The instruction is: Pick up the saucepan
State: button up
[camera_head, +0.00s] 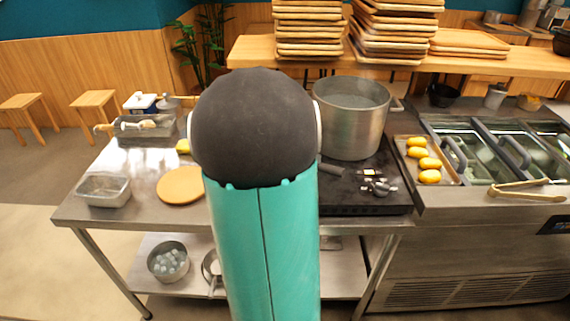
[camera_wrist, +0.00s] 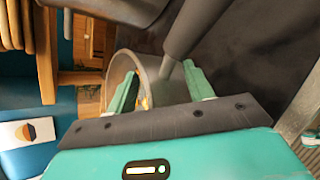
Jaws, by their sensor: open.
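The saucepan (camera_wrist: 158,70) shows in the wrist view as a round metal pan with a thick dark handle (camera_wrist: 196,24). The picture is turned sideways there. My gripper (camera_wrist: 161,84) is open, with its two green fingers apart and the pan seen between and beyond them. I cannot tell whether either finger touches it. Something yellowish shows by the left finger at the pan's opening. In the head view my arm hides the pan's body and my gripper; only a dark handle end (camera_head: 331,168) shows to the right of my arm.
A large steel pot (camera_head: 352,120) stands on the black stove (camera_head: 365,205), close beside the saucepan. A tray (camera_head: 447,178) of yellow items lies to the right. A round wooden board (camera_head: 181,186) and metal tub (camera_head: 104,190) are left. Stacked wooden trays (camera_head: 308,28) stand on the back shelf.

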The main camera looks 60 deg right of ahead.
grip_shut()
dwell(1.2)
jog(key=shift+r, duration=0.2)
